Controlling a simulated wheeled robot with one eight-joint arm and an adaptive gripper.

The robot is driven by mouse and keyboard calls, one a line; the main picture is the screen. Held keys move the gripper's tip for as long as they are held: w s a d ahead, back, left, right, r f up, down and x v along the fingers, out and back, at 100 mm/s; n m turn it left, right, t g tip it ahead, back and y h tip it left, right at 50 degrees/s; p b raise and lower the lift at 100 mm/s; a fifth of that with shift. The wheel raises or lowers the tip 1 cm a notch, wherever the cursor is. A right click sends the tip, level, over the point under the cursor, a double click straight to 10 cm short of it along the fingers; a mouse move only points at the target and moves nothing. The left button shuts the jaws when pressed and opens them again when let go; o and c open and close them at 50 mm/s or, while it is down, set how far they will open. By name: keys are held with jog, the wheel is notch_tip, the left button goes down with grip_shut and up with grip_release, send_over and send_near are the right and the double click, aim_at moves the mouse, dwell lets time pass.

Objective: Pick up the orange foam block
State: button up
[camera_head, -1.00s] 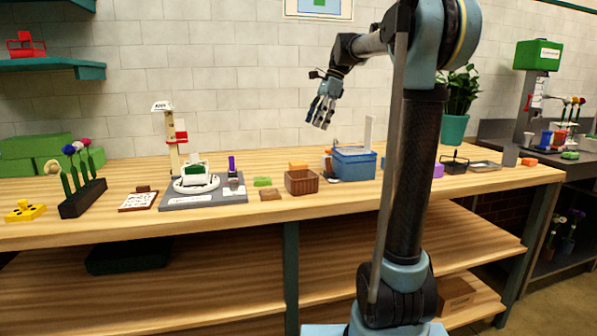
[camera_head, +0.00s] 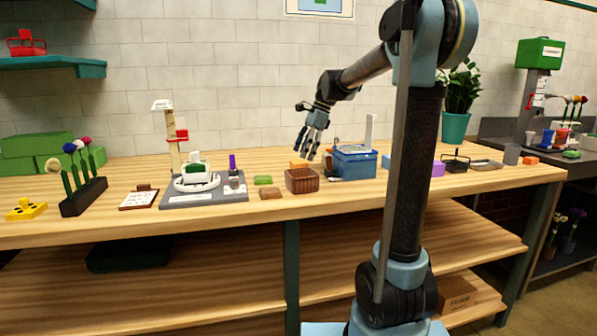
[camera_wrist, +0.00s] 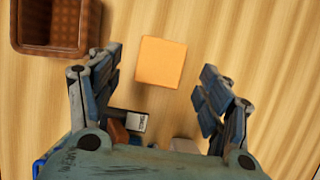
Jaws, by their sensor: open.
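The orange foam block (camera_wrist: 161,62) shows as a light orange square on the wooden tabletop in the wrist view, ahead of and between my fingers. In the head view the block (camera_head: 298,163) is just behind the brown basket, partly hidden. My gripper (camera_head: 308,155) is above the back of the table, fingers pointing down. In the wrist view my gripper (camera_wrist: 158,92) is open and empty, with a finger on each side and the block apart from both.
The brown basket (camera_wrist: 60,47) stands to the left of the block. A blue box (camera_head: 355,164) stands close right of my gripper, with small items beside it. Another orange piece (camera_head: 530,160) lies at the far right.

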aim_at(299, 161)
jog(key=shift+x, duration=2.55)
jog(key=shift+a, duration=0.1)
jog(key=c, duration=0.9)
